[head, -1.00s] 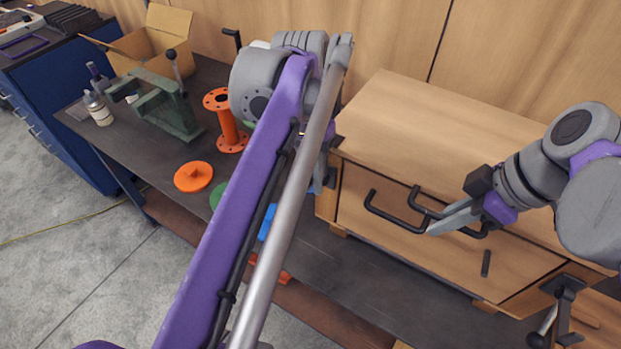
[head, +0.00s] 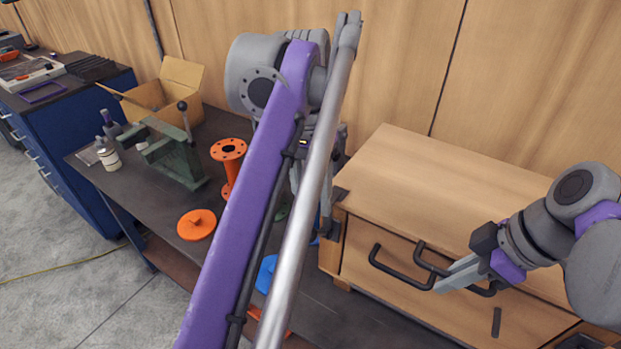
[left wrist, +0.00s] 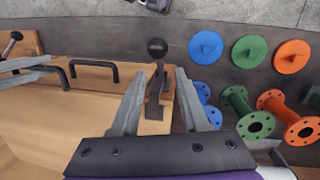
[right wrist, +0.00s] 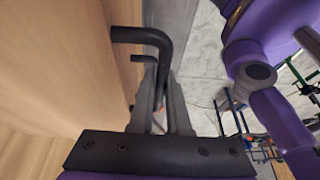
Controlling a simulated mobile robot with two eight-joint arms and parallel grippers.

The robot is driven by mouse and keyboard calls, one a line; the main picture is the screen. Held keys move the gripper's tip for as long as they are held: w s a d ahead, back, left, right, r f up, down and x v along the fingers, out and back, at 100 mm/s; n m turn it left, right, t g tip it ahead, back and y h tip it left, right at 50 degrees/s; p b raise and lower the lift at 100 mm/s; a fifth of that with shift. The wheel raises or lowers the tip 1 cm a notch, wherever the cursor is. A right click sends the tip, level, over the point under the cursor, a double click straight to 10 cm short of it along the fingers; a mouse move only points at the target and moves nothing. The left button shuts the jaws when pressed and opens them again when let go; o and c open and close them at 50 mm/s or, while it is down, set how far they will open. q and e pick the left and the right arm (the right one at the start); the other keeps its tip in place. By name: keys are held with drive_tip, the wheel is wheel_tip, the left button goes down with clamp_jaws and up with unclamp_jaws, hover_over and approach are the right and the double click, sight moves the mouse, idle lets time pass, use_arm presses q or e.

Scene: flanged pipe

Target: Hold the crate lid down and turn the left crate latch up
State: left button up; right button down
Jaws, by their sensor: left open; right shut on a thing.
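The wooden crate (head: 440,180) sits on the dark bench with its lid flat and closed. The left crate latch (left wrist: 156,98) is a dark lever with a black ball knob (left wrist: 157,48), in the left wrist view. My left gripper (left wrist: 160,78) is open, its fingers on either side of the latch with a gap visible on each side. In the head view my left arm hides the latch and most of that gripper. My right gripper (head: 452,276) is shut on a black bar handle on the crate front, which also shows in the right wrist view (right wrist: 145,36).
A second black handle (head: 400,270) is beside the gripped one. Orange flanged pipe (head: 229,165), an orange disc (head: 197,224), a green vise (head: 165,150), bottles and a cardboard box (head: 165,92) occupy the bench left of the crate. Another ball-knob lever (left wrist: 12,38) shows at the crate's other end.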

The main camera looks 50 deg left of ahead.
drive_tip(key=shift+w, duration=0.1)
use_arm(q)
drive_tip(key=r, duration=0.4)
drive_tip(key=shift+w+a, duration=0.1)
drive_tip(key=shift+a, duration=0.25)
use_arm(e)
drive_tip(key=c, duration=1.2)
unclamp_jaws()
drive_tip(key=o, duration=0.4)
drive_tip(key=shift+w+a+f, duration=0.1)
drive_tip(key=shift+w, duration=0.1)
use_arm(q)
drive_tip(key=shift+w, duration=0.15)
use_arm(e)
drive_tip(key=shift+s, duration=0.15)
